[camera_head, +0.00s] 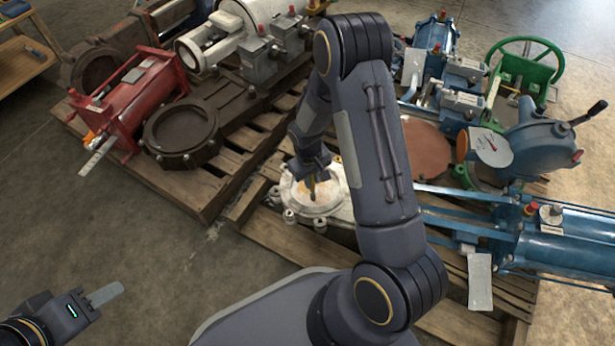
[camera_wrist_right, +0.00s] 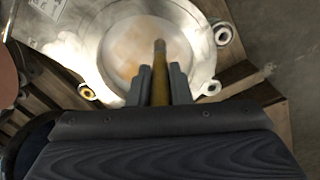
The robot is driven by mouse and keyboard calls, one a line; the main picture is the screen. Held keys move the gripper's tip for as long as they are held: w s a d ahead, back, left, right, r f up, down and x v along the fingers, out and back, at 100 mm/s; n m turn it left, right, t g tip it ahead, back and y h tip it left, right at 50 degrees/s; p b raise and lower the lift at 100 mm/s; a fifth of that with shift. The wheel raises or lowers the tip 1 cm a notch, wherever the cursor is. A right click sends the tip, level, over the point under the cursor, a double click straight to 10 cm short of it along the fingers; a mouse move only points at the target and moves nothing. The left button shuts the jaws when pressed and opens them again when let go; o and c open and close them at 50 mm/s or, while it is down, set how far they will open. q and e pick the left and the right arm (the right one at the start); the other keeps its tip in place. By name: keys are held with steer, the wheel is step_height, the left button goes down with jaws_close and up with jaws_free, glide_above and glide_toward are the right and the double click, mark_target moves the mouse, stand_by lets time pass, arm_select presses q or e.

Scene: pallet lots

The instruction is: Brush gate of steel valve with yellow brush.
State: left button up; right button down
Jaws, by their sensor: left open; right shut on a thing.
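The steel valve (camera_head: 296,214) lies flat on a pallet in the middle of the head view, partly hidden by my right arm. Its round gate (camera_head: 328,200) faces up. In the right wrist view the gate (camera_wrist_right: 125,55) is a shiny disc with brownish patches inside a bolted steel body (camera_wrist_right: 65,30). My right gripper (camera_wrist_right: 160,88) is shut on the yellow brush (camera_wrist_right: 160,72), whose dark tip is over the right part of the gate. I cannot tell whether it touches. The brush (camera_head: 311,186) also shows in the head view. My left gripper (camera_head: 105,294) is open and empty, low at left, over bare floor.
A red actuator (camera_head: 135,100) and a dark brown valve (camera_head: 180,130) sit on the left pallet (camera_head: 200,190). Blue actuators (camera_head: 570,240), a green handwheel (camera_head: 525,60) and a copper-coloured disc (camera_head: 428,148) are at right. The floor (camera_head: 110,220) at lower left is clear.

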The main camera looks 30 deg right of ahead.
steer(key=shift+s+d, duration=0.2)
steer(key=shift+s, duration=0.05)
steer(key=shift+r, duration=0.1)
stand_by(0.8)
steer(key=shift+w+a+r+p, duration=0.1)
steer(key=shift+r+p, duration=1.1)
steer(key=shift+r, duration=0.3)
steer(key=shift+w+a+r+p, duration=0.1)
steer(key=shift+r+p, duration=1.1)
steer(key=shift+r, duration=0.4)
steer(key=shift+r+p, duration=1.1)
steer(key=shift+r, duration=0.3)
